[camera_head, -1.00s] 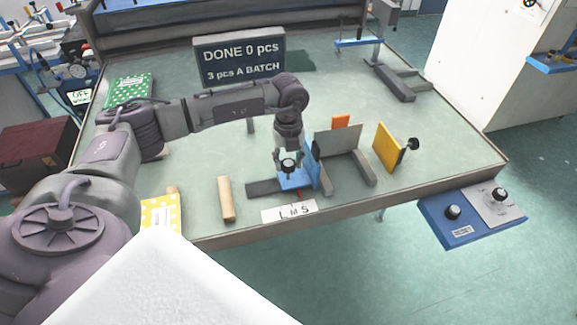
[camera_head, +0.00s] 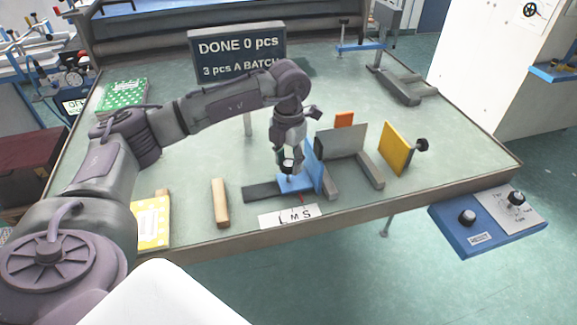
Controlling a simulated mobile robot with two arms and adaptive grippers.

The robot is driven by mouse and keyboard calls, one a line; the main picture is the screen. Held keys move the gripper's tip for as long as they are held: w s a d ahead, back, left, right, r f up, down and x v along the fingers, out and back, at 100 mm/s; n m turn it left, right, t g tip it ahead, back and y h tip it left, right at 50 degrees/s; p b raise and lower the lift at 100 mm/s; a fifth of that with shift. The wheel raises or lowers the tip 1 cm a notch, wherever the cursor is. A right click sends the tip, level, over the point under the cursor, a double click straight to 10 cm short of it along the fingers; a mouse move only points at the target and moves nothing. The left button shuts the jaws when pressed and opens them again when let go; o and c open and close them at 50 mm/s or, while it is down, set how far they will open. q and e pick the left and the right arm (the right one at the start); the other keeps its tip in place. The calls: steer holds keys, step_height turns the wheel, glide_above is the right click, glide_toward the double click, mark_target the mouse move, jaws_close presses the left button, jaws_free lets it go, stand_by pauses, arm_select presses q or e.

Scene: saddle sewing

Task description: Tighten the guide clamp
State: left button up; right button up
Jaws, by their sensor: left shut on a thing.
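The blue guide (camera_head: 314,168) stands on a dark rail at the front middle of the table, with an upright plate and a flat foot. A small clamp knob (camera_head: 287,166) with a pale top sits above the foot. My left gripper (camera_head: 288,158) points straight down from above and is shut on this knob; its fingers partly hide it. A scale plate marked L M S (camera_head: 288,216) lies in front, and a small red pointer (camera_head: 300,198) shows near the M. My right gripper is not in view.
A grey upright plate (camera_head: 341,143), an orange block (camera_head: 344,119) and a yellow plate (camera_head: 394,149) with a black knob stand to the right. A wooden bar (camera_head: 220,203) lies to the left. A sign (camera_head: 237,55) reads DONE 0 pcs. A blue control box (camera_head: 480,228) is at the front right.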

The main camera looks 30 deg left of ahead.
mark_target(288, 163)
arm_select(q)
steer(key=shift+w+r+m+b, duration=0.1)
steer(key=shift+m+b, duration=0.7)
steer(key=shift+m, duration=0.7)
steer(key=o, duration=1.1)
steer(key=shift+o, duration=0.2)
step_height(288, 163, up, 12)
